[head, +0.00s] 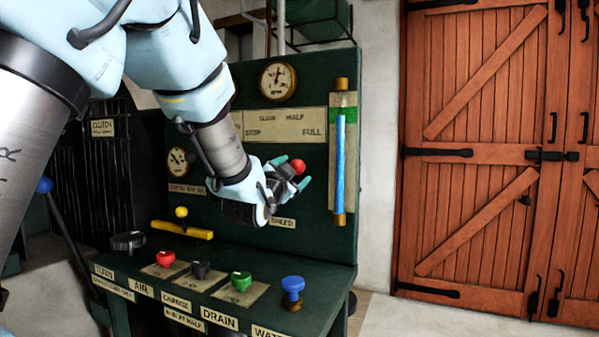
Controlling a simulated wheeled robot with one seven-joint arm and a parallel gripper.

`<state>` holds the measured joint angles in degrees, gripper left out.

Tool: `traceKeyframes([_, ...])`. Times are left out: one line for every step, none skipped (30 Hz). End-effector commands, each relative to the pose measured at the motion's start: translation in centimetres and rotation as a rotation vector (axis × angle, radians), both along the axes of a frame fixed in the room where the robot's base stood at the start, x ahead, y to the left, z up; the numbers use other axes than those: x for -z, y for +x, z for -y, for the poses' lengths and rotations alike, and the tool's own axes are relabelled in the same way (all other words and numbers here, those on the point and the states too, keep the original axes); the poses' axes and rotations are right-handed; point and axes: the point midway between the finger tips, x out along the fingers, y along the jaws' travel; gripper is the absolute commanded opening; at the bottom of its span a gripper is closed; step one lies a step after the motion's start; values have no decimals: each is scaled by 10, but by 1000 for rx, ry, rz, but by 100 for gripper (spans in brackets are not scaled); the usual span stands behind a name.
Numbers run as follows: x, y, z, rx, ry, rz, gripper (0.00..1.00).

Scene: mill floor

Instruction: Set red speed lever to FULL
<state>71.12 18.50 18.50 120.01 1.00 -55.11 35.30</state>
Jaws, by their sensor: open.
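The red knob (297,167) of the speed lever shows at my gripper, in front of the dark green panel. My gripper (300,172) is open, with its teal-tipped fingers on either side of the knob. I cannot tell whether the fingers touch it. The lever's shaft is hidden behind my gripper. A label (283,223), partly covered by my gripper, sits below.
A blue-filled sight tube (340,165) stands right of my gripper. A round gauge (278,81) is above the plate. The console below carries red (166,258), black (201,268), green (242,280) and blue (292,290) knobs. A yellow handle (182,230) is at left.

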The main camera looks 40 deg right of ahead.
Motion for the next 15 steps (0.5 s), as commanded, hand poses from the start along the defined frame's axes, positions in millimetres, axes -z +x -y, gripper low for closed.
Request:
traceKeyframes([3,-5,-7,0,-1,-1,81])
traceKeyframes([3,-8,-11,1,-1,0,81])
traceKeyframes([3,-11,-15,0,-1,1,81])
traceKeyframes([4,-13,-18,0,0,0,81])
traceKeyframes([4,-15,-21,0,0,0,81])
traceKeyframes([4,-16,-23,0,-1,1,81])
traceKeyframes([4,-17,-25,0,0,0,81])
traceKeyframes([5,-18,-26,0,0,0,81])
traceKeyframes([5,-19,-27,0,0,0,81])
traceKeyframes([5,-20,-28,0,0,0,81])
traceKeyframes([5,-20,-28,0,0,0,81])
traceKeyframes([5,-20,-28,0,0,0,81])
traceKeyframes([5,-20,-28,0,0,0,81])
traceKeyframes([5,-20,-28,0,1,1,81])
traceKeyframes([5,-20,-28,0,1,1,81])
